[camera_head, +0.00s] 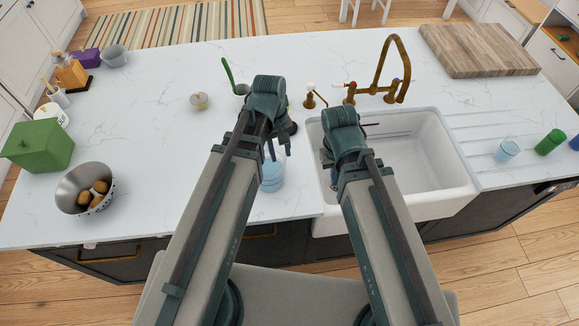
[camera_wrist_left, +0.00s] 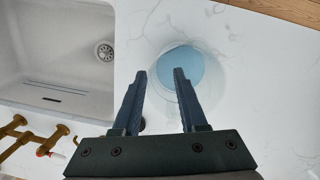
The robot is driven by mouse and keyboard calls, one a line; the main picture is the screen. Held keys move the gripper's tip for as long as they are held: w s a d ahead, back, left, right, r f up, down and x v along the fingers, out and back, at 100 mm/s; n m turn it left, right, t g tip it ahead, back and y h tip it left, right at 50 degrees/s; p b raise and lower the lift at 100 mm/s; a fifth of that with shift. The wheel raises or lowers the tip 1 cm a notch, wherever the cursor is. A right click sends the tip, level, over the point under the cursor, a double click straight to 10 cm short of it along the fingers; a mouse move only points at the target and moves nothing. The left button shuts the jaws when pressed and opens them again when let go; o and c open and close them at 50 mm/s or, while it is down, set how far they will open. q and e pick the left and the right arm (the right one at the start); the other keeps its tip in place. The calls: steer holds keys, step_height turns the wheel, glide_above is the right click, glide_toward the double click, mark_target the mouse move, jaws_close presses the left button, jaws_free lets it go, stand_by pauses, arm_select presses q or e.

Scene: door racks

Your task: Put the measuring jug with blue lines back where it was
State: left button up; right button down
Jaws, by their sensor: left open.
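A clear, pale blue vessel, seemingly the measuring jug (camera_head: 271,176), stands upright on the white counter just left of the sink. Its lines are too small to make out. In the left wrist view the jug (camera_wrist_left: 188,72) is seen from above, with a blue round bottom. My left gripper (camera_head: 276,150) is open above the jug; in its wrist view the fingers (camera_wrist_left: 160,74) overlap the jug's left part, with nothing held between them. My right gripper (camera_head: 330,163) is over the sink's left side, its fingers mostly hidden by the arm.
The white sink (camera_head: 425,150) with a brass tap (camera_head: 385,88) is to the right. Beyond it stand a light blue cup (camera_head: 507,150) and a green cup (camera_head: 550,142). A colander (camera_head: 82,190) and green box (camera_head: 38,145) are far left. The counter's left middle is mostly clear.

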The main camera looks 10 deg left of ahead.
arm_select(q)
steer(key=s+d+m+y, duration=0.2)
steer(key=s+d+m, duration=0.2)
steer(key=m, duration=0.5)
steer(key=shift+s+d+m+t, duration=0.15)
steer(key=shift+s+m+t, duration=0.2)
steer(key=shift+s, duration=0.85)
steer(key=shift+f, duration=0.1)
step_height(320, 180, down, 10)
steer(key=b, duration=1)
steer(key=shift+f+b, duration=0.25)
steer(key=shift+b, duration=0.1)
steer(key=shift+r, duration=0.2)
